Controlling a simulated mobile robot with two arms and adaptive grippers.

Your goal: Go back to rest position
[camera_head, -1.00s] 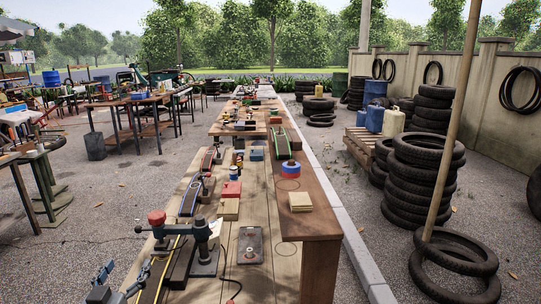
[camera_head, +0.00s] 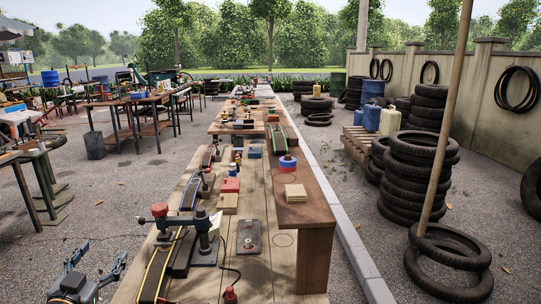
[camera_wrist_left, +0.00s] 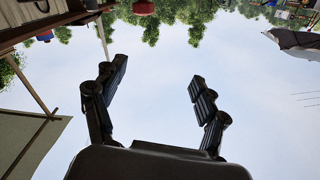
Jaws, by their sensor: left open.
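My left gripper (camera_head: 98,259) is at the bottom left of the head view, beside the left edge of the long wooden bench (camera_head: 262,275). Its two dark fingers are apart, with nothing between them. The left wrist view also shows this gripper (camera_wrist_left: 154,82) with its fingers spread wide against the sky, empty. My right gripper does not show in either view.
Tyre stacks (camera_head: 418,178) are at right.

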